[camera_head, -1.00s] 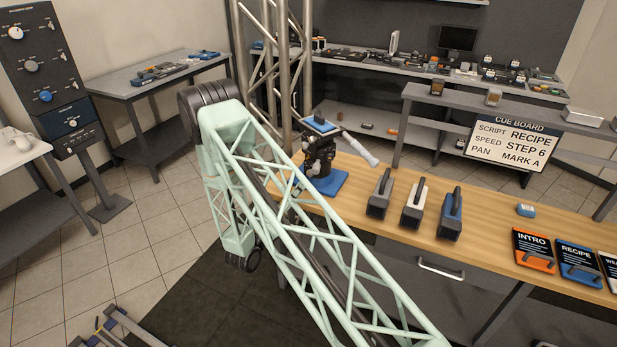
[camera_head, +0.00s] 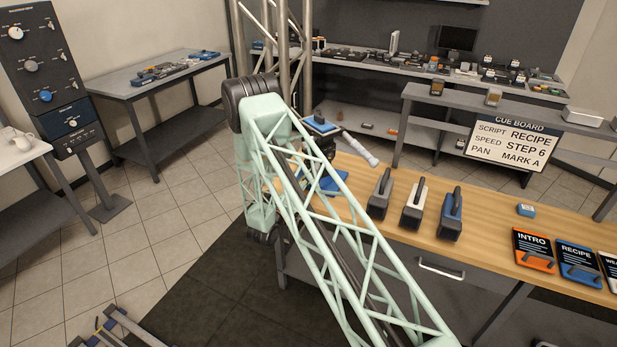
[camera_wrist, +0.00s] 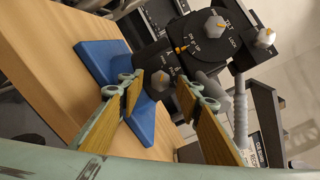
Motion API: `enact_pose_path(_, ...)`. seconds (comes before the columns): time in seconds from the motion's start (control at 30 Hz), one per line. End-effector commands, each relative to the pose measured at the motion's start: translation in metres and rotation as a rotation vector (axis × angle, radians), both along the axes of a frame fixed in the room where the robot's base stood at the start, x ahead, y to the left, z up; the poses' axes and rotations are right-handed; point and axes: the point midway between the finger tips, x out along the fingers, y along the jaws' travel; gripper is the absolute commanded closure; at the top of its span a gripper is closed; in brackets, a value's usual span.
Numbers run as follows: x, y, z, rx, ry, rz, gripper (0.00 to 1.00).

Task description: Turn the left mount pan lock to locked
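The camera mount (camera_head: 319,128) stands on a blue base plate (camera_head: 330,182) at the left end of the wooden bench, partly hidden behind my arm. In the wrist view the mount's black body (camera_wrist: 205,62) fills the upper middle, above its blue base (camera_wrist: 112,70). A low grey knob (camera_wrist: 160,80) with an orange mark is on the body; its label and setting are too small to read. Higher up are a grey knob (camera_wrist: 215,25) and one near "TILT" and "LOCK" (camera_wrist: 264,38). My gripper (camera_wrist: 162,92) is open and empty, its fingertips either side of the low knob in the picture; contact is unclear.
The mount's pale handle (camera_head: 360,148) sticks out to the right. Grey, white and blue handled blocks (camera_head: 412,207) stand on the bench beside it. The cue board (camera_head: 512,145) reads RECIPE, STEP 6, MARK A. A truss post (camera_head: 290,70) rises behind.

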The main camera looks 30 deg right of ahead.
Motion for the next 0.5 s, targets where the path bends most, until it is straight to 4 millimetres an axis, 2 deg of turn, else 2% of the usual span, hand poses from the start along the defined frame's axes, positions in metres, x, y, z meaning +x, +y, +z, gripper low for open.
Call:
enact_pose_path(0.2, 0.0057, -0.0079, 0.0003, -0.001, -0.002, 0.0, 0.68)
enact_pose_path(0.5, 0.0062, -0.0082, 0.0002, 0.0, 0.0, 0.001, 0.68)
